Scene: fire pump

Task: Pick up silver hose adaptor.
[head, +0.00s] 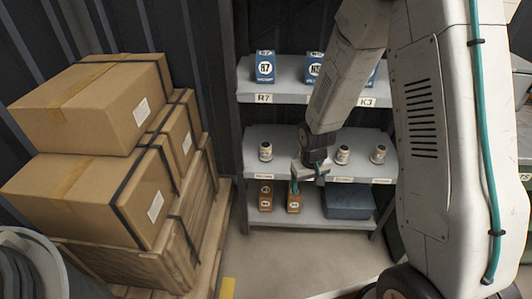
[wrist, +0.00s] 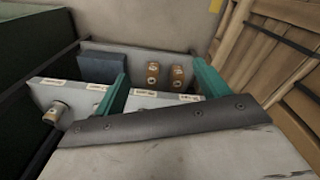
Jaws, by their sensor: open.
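Three small silvery cylindrical fittings stand on the middle shelf in the head view: one at the left (head: 265,151), one right of my gripper (head: 343,155), and one at the far right (head: 379,154). Which is the hose adaptor cannot be read from the labels. My gripper (head: 308,182) is at the front edge of the middle shelf, between the left and middle fittings. One silvery fitting (wrist: 55,113) shows at the left there. The arm may hide part of the shelf.
The grey shelf unit (head: 255,221) holds blue boxes (head: 264,67) on top. Below are orange-brown containers (head: 294,197) and a dark blue bin (head: 348,204). Strapped cartons (head: 88,105) on a wooden pallet (head: 205,262) stand at left. Floor before the shelves is clear.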

